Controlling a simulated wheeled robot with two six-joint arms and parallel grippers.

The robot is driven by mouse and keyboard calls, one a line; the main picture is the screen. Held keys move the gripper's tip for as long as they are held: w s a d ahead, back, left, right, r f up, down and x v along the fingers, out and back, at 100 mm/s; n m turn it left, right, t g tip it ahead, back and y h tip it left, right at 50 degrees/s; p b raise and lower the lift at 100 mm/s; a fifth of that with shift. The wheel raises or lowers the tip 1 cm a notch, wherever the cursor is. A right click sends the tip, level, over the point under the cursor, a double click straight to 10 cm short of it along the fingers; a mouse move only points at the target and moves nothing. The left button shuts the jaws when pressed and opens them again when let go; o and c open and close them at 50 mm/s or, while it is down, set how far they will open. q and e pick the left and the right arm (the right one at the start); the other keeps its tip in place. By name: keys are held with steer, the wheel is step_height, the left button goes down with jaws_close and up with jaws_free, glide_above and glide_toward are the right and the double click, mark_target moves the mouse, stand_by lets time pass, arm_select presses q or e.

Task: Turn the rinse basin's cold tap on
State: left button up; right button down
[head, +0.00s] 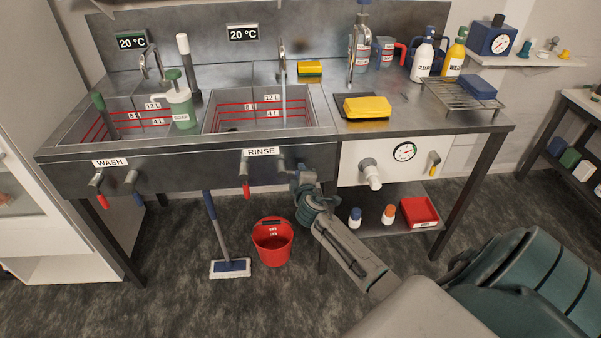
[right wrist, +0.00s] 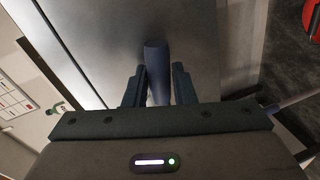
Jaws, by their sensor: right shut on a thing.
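The rinse basin (head: 214,121) is the right-hand sink, above the RINSE label (head: 262,152). Its cold tap (head: 278,162) is on the front panel, right of the red-handled hot tap (head: 245,188), which hangs down. My right gripper (head: 299,178) is beside the cold tap and partly hides its handle, which seems to point sideways to the right. In the right wrist view the blue handle (right wrist: 157,68) stands between the two fingers (right wrist: 157,88), which are shut on it. A thin pale stream (head: 285,105) appears to fall from the rinse spout (head: 282,55). My left gripper is not in view.
The wash basin (head: 60,140) is on the left, with its own taps (head: 97,184). A red bucket (head: 272,243) and a mop (head: 230,267) are on the floor below. A white panel with a gauge (head: 404,152) is right of the gripper.

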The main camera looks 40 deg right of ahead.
stand_by(0.6)
steer(key=c, duration=1.3)
jaws_free()
steer(key=shift+r, duration=0.1)
steer(key=shift+o, duration=0.2)
steer(key=v, duration=1.1)
steer(key=shift+b, duration=0.4)
steer(key=shift+w, duration=0.1)
